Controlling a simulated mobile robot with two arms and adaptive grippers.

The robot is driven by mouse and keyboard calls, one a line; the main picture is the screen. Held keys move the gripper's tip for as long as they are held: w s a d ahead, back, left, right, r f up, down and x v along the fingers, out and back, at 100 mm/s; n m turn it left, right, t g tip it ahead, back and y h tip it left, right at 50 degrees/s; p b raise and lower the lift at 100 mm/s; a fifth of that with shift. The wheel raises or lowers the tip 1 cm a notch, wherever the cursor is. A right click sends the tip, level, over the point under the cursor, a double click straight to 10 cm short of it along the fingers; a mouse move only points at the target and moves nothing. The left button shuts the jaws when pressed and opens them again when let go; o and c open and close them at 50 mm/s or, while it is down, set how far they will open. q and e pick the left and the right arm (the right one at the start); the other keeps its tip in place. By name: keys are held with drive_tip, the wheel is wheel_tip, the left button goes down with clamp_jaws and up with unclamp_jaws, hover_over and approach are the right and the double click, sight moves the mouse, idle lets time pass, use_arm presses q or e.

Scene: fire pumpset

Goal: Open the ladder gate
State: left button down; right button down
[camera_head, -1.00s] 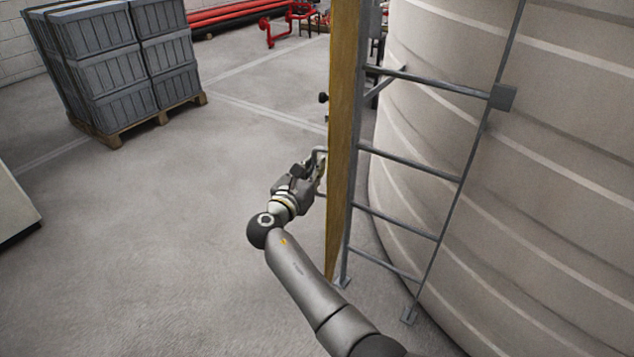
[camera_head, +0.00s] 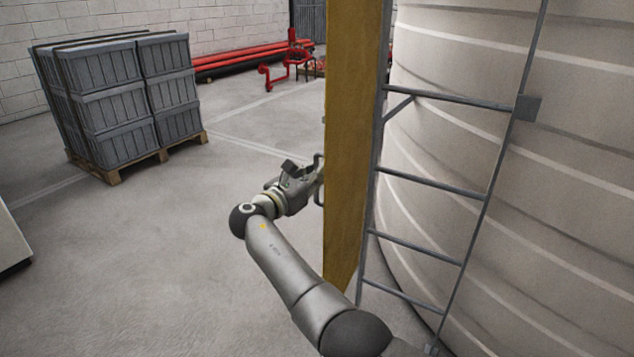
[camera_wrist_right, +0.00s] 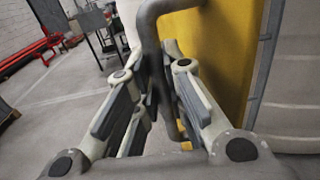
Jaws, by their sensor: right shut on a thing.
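The ladder gate (camera_head: 354,140) is a tall yellow panel, seen at a steep angle in the head view, standing in front of the grey ladder (camera_head: 425,182). In the right wrist view the gate (camera_wrist_right: 225,60) fills the upper middle. A grey bent-bar handle (camera_wrist_right: 150,35) stands out from the gate's face; it also shows at the gate's left edge in the head view (camera_head: 318,168). My right gripper (camera_head: 312,177) is at that handle, and in the wrist view its fingers (camera_wrist_right: 155,85) are closed around the bar. My left gripper is out of view.
A large ribbed beige tank (camera_head: 530,170) stands behind the ladder. Grey crates (camera_head: 115,100) sit on a wooden pallet (camera_head: 135,160) at the far left. Red pipes (camera_head: 245,65) lie at the back. The floor left of the gate is clear.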

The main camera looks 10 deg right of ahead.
drive_tip(key=shift+d+r, duration=0.15)
drive_tip(key=shift+r, duration=0.1)
